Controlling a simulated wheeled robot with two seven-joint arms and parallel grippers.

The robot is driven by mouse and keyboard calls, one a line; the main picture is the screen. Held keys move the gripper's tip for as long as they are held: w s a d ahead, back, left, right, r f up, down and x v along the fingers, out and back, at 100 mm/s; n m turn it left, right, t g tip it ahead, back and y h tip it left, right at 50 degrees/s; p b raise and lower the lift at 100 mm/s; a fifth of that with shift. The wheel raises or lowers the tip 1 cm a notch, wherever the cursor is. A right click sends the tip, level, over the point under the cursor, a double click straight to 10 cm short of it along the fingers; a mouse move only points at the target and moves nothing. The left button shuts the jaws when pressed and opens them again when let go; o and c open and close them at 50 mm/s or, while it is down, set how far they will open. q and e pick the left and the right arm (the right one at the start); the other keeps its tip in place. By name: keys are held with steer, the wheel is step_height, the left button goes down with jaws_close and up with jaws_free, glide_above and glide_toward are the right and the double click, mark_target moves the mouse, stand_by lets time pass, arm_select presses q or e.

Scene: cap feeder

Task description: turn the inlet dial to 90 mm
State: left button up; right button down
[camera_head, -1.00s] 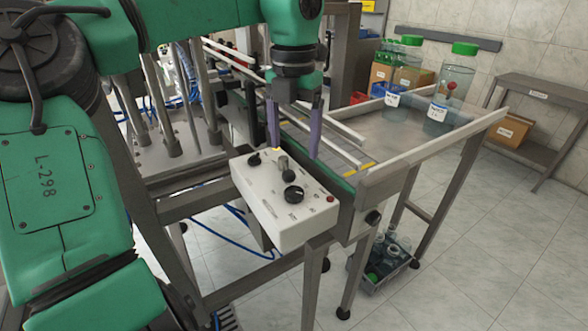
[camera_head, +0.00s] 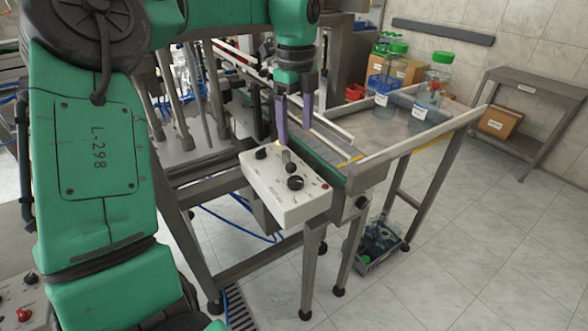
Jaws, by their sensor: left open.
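A white control box (camera_head: 286,203) stands at the near end of the conveyor. My right gripper is not in view.
A side table (camera_head: 425,135) right of the conveyor carries green-capped jars (camera_head: 429,100). A crate of bottles (camera_head: 377,245) sits on the floor below it. A lit yellow lamp (camera_head: 277,144) is at the box's back edge. Floor to the right is clear.

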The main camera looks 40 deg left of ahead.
arm_select(q)
glide_above(296, 180)
steer(key=f, duration=0.7)
steer(key=shift+w+a+f+p, duration=0.2)
steer(key=shift+a+f+p, duration=0.1)
steer(key=shift+f, duration=0.1)
steer(key=f, duration=0.4)
steer(key=f+p, duration=0.1)
steer(key=f, duration=0.1)
steer(key=shift+s+d+f, duration=0.3)
steer(key=shift+f, duration=0.05)
steer(key=shift+w+a+f, duration=0.1)
steer(key=shift+w+f, duration=0.05)
steer(key=shift+f, duration=0.35)
steer(key=shift+c, duration=0.6)
jaws_close()
steer(key=shift+f+b, duration=0.1)
steer(key=shift+b, duration=0.2)
steer(key=shift+f+m+b, duration=0.15)
steer(key=shift+m+b, duration=0.95)
steer(key=shift+b, duration=0.1)
steer(key=shift+m, duration=0.3)
steer(key=shift+r, duration=0.3)
steer(key=shift+o, duration=0.3)
jaws_free()
steer(key=shift+o, duration=0.3)
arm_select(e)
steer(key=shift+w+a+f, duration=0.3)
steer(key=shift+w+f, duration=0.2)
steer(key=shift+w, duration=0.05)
